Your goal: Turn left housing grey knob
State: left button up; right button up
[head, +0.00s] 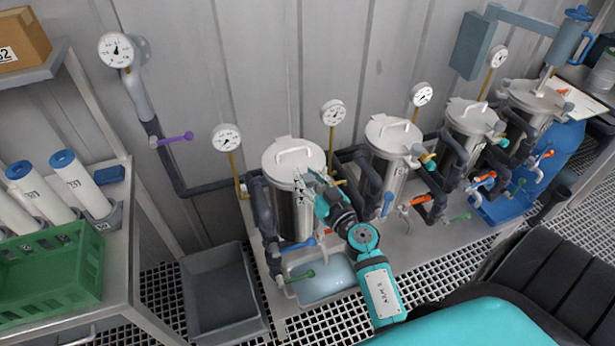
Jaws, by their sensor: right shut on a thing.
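The left housing (285,213) is a steel vessel with a round pale lid (282,160) and a handle on top, the leftmost in a row of similar vessels. My right gripper (309,190) comes in from the lower right. Its fingers are at the right side of this housing, just below the lid rim. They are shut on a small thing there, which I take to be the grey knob. The knob is mostly hidden by the fingers, and I cannot tell how far it is turned. My left gripper is not in view.
Dark pipes with a blue lever (299,244) and a green lever (299,274) sit in front of the left housing. A gauge (227,139) stands behind it. A grey bin (222,285) is on the grating floor. A green crate (80,290) stands at left.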

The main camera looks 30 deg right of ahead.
grip_shut()
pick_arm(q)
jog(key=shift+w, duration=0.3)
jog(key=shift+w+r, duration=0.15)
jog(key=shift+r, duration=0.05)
pick_arm(e)
jog(key=shift+w+f+y, duration=0.1)
jog(key=shift+y, duration=0.2)
